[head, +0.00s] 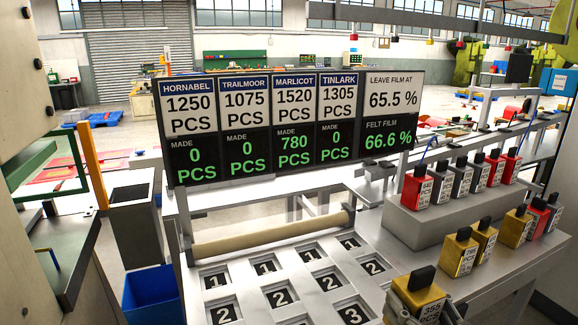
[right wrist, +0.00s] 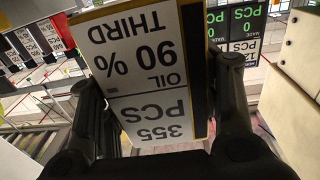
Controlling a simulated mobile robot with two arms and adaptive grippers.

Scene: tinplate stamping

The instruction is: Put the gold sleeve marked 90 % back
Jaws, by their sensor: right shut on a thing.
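The gold sleeve marked 90 % (head: 416,294) has a dark top and shows at the bottom right of the head view. Its white label fills the middle of the right wrist view (right wrist: 140,62) upside down, reading THIRD, OIL 90 % and 355 PCS. My right gripper (head: 425,311) is shut on this sleeve, with one finger on each side of it in the right wrist view. The sleeve is in front of the sleeve shelf, beside the numbered plate. My left gripper is not in view.
Gold sleeves (head: 458,253) stand in a front row with a red and a dark one. Red and dark sleeves (head: 416,187) stand on a raised grey block behind. A plate with numbered recesses (head: 248,277) lies left. A display board (head: 292,127) stands behind a beige roller (head: 270,233).

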